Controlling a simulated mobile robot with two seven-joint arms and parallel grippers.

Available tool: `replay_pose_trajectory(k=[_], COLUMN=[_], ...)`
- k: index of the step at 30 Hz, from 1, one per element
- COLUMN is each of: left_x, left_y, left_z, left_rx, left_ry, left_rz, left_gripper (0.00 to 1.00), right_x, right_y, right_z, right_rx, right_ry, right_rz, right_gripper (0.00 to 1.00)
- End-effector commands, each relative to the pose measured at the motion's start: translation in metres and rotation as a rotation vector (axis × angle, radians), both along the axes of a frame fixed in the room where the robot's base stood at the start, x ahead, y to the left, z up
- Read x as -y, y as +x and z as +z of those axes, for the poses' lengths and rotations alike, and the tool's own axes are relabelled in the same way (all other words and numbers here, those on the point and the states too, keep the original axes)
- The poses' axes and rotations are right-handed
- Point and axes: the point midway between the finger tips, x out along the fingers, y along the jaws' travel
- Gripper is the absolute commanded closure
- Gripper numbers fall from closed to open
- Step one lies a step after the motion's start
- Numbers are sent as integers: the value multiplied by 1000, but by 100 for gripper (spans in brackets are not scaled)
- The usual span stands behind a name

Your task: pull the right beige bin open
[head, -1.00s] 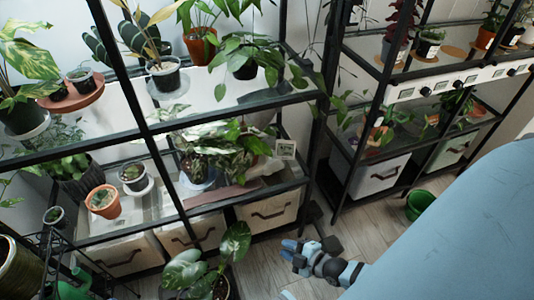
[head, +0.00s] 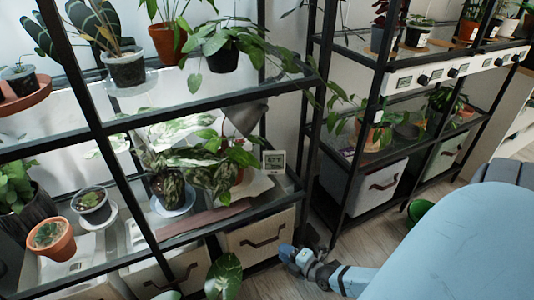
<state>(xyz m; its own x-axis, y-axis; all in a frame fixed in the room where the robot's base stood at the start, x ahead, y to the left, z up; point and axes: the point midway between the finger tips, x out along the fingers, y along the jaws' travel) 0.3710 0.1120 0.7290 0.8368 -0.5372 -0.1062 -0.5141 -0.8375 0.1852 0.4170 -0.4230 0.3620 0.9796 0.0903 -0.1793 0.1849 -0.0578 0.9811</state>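The right beige bin (head: 236,243) sits at the right end of the left rack's bottom shelf, with a dark curved handle (head: 263,241) on its front. It looks closed, level with the rack front. My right gripper (head: 289,252) is at the bin's lower right front corner, just right of and below the handle. I cannot tell whether its blue fingertips touch the bin, or whether they are open or shut. Two more beige bins, a middle one (head: 165,277) and a left one (head: 90,291), stand to the left, partly cut off by the frame. My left gripper is not in view.
A leafy plant (head: 223,277) stands in front of the middle bin, close to the right bin's left side. A right rack holds a grey bin (head: 358,188). A green pot (head: 419,209) is on the floor. Some wooden floor (head: 367,240) is bare between the racks and my arm.

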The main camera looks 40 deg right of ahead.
Motion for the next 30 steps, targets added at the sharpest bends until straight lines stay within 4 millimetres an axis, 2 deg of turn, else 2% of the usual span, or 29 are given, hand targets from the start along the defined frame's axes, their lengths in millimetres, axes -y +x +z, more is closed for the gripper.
replay_pose_trajectory(k=[1,6,12,17,24,25,27,30], left_x=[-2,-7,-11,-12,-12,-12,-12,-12], left_y=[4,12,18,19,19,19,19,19], left_z=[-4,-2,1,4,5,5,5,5], left_rx=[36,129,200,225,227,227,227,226], left_ry=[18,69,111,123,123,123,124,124], left_rz=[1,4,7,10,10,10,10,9], left_gripper=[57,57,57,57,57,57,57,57], right_x=[-1,-4,-7,-7,-8,-8,-8,-7], right_y=[13,45,69,77,77,77,77,77], right_z=[-7,-13,-16,-15,-15,-15,-15,-15], right_rx=[4,2,-1,-1,-1,-1,-1,-1], right_ry=[1,0,1,1,1,1,1,1], right_rz=[1,0,1,0,0,0,0,0], right_gripper=[78,78,78,78,78,83,99,100])
